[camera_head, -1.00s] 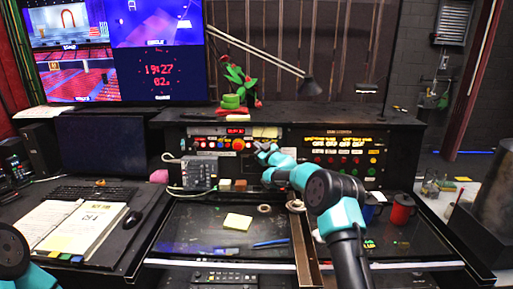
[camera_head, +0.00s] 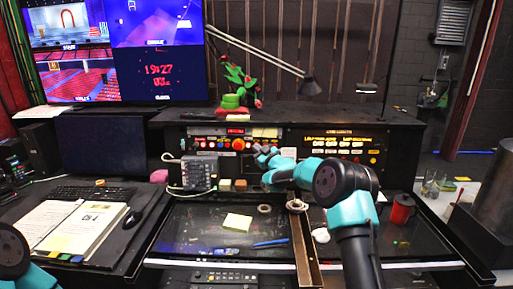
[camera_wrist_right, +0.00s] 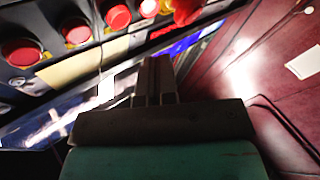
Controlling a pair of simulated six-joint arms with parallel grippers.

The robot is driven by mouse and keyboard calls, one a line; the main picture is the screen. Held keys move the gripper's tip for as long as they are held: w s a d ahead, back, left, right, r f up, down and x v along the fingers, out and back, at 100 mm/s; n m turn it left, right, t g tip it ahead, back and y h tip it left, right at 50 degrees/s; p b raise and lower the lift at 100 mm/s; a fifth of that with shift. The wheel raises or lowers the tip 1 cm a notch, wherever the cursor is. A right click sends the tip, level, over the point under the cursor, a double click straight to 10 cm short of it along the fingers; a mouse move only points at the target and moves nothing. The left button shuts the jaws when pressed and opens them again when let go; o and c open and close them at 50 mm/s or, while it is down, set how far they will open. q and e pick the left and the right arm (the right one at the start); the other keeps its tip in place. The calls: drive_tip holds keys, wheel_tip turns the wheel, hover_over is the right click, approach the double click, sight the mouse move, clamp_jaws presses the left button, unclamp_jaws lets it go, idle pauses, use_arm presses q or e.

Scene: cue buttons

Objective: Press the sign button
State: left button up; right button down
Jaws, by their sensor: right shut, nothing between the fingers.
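My right gripper (camera_head: 264,153) is shut and empty in front of the control console, just right of the red round button (camera_head: 238,144) on its left panel. In the right wrist view its closed fingers (camera_wrist_right: 155,80) lie close to a row of red buttons (camera_wrist_right: 75,32) with a pale label strip beneath them. I cannot read which button is the sign button, and contact with a button is not clear.
A grey box with cables (camera_head: 198,174) stands at the console's left. A yellow note pad (camera_head: 238,222), a tape ring (camera_head: 297,205) and a blue pen (camera_head: 271,243) lie on the dark desk. A red mug (camera_head: 402,209) stands right of my arm. An open book (camera_head: 90,225) lies left.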

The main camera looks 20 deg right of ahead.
drive_tip(key=shift+s+a+r, duration=0.1)
drive_tip(key=shift+s+a, duration=0.1)
drive_tip(key=shift+s, duration=0.35)
drive_tip(key=shift+s+a+r, duration=0.1)
drive_tip(key=shift+s+a, duration=0.05)
drive_tip(key=shift+s, duration=0.4)
idle(1.2)
